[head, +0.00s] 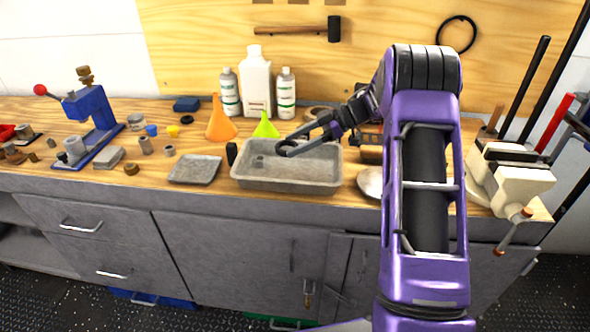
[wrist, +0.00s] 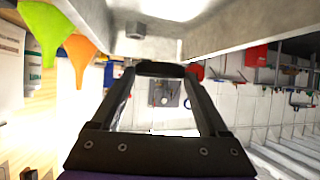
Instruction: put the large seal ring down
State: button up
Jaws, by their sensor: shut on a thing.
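The large seal ring (head: 281,149) is a dark ring at the tip of my gripper (head: 302,138). My gripper is shut on it and holds it over the grey rectangular tub (head: 290,184), apart from the tub floor as far as I can tell. In the wrist view the ring (wrist: 160,67) shows as a dark band between the fingertips of my gripper (wrist: 160,76). A small grey cylindrical part (head: 258,161) sits inside the tub at the left; it also shows in the wrist view (wrist: 135,30).
A green funnel (head: 265,128) and an orange funnel (head: 221,121) stand behind the tub. A metal bowl (head: 370,182) is to the right. Bottles (head: 257,85) stand behind.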

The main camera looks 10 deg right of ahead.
aim_at(296, 173)
notch_tip(296, 173, down, 8)
jog(key=shift+r+b, duration=0.2)
jog(key=shift+b, duration=0.25)
jog(key=o, duration=1.2)
jog(key=shift+f, duration=0.15)
jog(key=shift+r, duration=0.2)
jog(key=p+v, duration=0.1)
jog(key=v, duration=1.1)
